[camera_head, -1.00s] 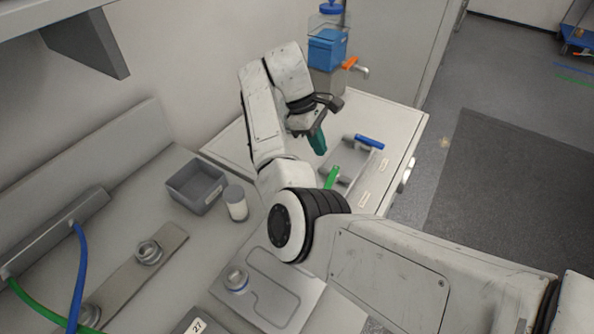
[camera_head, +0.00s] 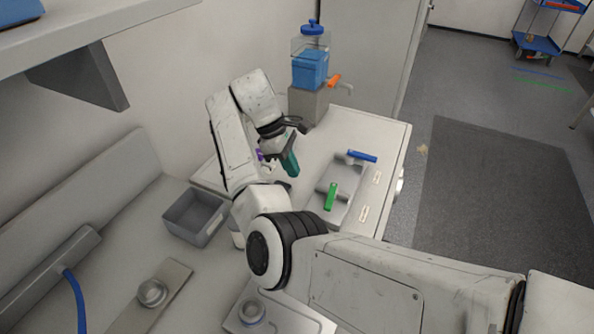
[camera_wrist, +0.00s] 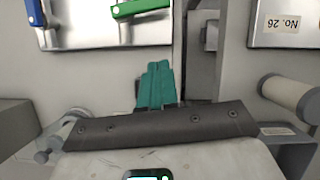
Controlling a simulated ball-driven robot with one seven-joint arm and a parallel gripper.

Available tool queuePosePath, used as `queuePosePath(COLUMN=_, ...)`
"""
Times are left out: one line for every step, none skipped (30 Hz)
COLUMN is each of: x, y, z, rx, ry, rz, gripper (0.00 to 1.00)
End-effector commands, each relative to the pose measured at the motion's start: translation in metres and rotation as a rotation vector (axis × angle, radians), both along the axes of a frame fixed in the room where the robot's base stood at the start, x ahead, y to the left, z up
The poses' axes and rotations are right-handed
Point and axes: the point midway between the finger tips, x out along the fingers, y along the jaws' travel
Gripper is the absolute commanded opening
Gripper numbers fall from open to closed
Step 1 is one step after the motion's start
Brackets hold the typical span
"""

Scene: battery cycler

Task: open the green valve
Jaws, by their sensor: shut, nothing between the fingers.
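The green valve handle (camera_head: 330,196) sits on a grey valve plate (camera_head: 346,209) on the white cabinet top. A blue valve handle (camera_head: 361,156) is on the same plate, farther back. My gripper (camera_head: 291,163) has teal fingers and points down, to the left of the plate and apart from both handles. It also shows in the wrist view (camera_wrist: 155,85), its fingers shut together with nothing between them.
A blue liquid container (camera_head: 310,68) with an orange tap (camera_head: 335,80) stands at the back of the cabinet. A grey bin (camera_head: 194,217) sits on the left bench. A small purple item (camera_head: 260,155) is partly hidden behind my arm. A shelf overhangs the upper left.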

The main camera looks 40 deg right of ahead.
Motion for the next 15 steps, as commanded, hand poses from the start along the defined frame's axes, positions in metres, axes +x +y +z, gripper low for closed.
queuePosePath(x=-0.004, y=-0.003, z=-0.013, rx=-0.002, ry=0.003, rz=-0.001, gripper=0.0)
queuePosePath(x=-0.006, y=-0.003, z=-0.018, rx=-0.002, ry=0.002, rz=-0.001, gripper=0.0)
queuePosePath(x=-0.009, y=-0.005, z=-0.025, rx=-0.003, ry=0.002, rz=-0.001, gripper=0.0)
queuePosePath(x=-0.011, y=-0.006, z=-0.031, rx=-0.003, ry=0.003, rz=0.0, gripper=0.0)
queuePosePath(x=-0.012, y=-0.006, z=-0.033, rx=0.0, ry=0.003, rz=0.001, gripper=0.0)
queuePosePath(x=-0.015, y=-0.007, z=-0.04, rx=0.001, ry=0.004, rz=0.0, gripper=0.0)
queuePosePath(x=-0.017, y=-0.008, z=-0.046, rx=0.001, ry=0.004, rz=0.0, gripper=0.0)
queuePosePath(x=-0.019, y=-0.009, z=-0.051, rx=0.0, ry=0.004, rz=-0.001, gripper=0.0)
queuePosePath(x=-0.021, y=-0.011, z=-0.058, rx=0.0, ry=0.002, rz=0.0, gripper=0.0)
queuePosePath(x=-0.023, y=-0.012, z=-0.063, rx=0.001, ry=0.003, rz=-0.001, gripper=0.0)
queuePosePath(x=-0.025, y=-0.013, z=-0.069, rx=0.0, ry=0.004, rz=-0.001, gripper=0.0)
queuePosePath(x=-0.028, y=-0.014, z=-0.075, rx=-0.001, ry=0.003, rz=0.0, gripper=0.0)
queuePosePath(x=-0.033, y=-0.017, z=-0.07, rx=-0.001, ry=-0.001, rz=-0.003, gripper=0.0)
queuePosePath(x=-0.037, y=-0.02, z=-0.07, rx=-0.001, ry=-0.001, rz=-0.004, gripper=0.0)
queuePosePath(x=-0.042, y=-0.022, z=-0.07, rx=-0.001, ry=0.0, rz=-0.002, gripper=0.0)
